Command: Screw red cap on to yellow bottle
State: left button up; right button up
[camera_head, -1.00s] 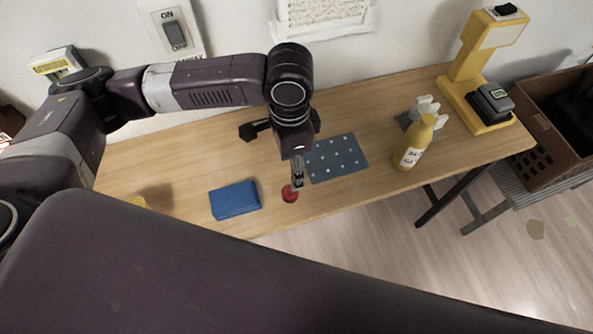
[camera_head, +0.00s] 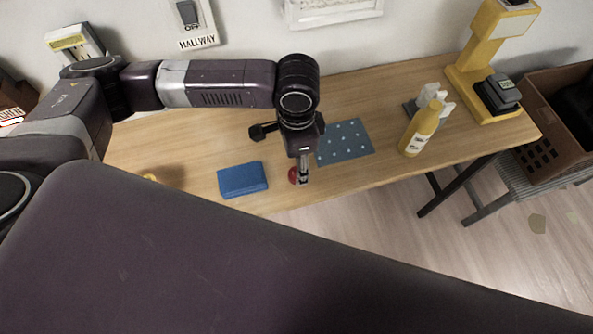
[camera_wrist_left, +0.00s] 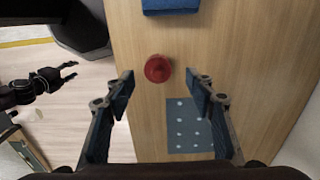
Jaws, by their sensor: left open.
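The red cap (camera_head: 293,176) lies on the wooden table near its front edge. In the left wrist view the red cap (camera_wrist_left: 158,68) shows just ahead of my open fingertips, between their lines. My left gripper (camera_head: 303,180) is open and empty, right beside the cap in the head view; its two fingers (camera_wrist_left: 160,82) are spread wide in the wrist view. The yellow bottle (camera_head: 419,130) stands upright on the right part of the table, away from the gripper. My right gripper (camera_wrist_left: 70,70) shows at the left of the wrist view, over the floor, fingers apart and empty.
A blue box (camera_head: 243,179) lies left of the cap. A blue-grey dotted mat (camera_head: 345,142) lies behind the gripper. A white holder (camera_head: 432,95) stands behind the bottle. A yellow stand (camera_head: 470,85) is at the table's right end, with a brown crate (camera_head: 560,130) beyond it.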

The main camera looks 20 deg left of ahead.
pick_arm(q)
jog(key=f, duration=0.2)
jog(key=shift+s+f, duration=0.25)
jog(key=shift+f, duration=0.45)
pick_arm(e)
jog(key=shift+s+r, duration=0.15)
jog(key=shift+s, duration=0.65)
jog(key=shift+d, duration=0.1)
pick_arm(q)
jog(key=c, duration=0.9)
pick_arm(e)
jog(key=shift+w+d, duration=0.15)
jog(key=shift+w, duration=0.1)
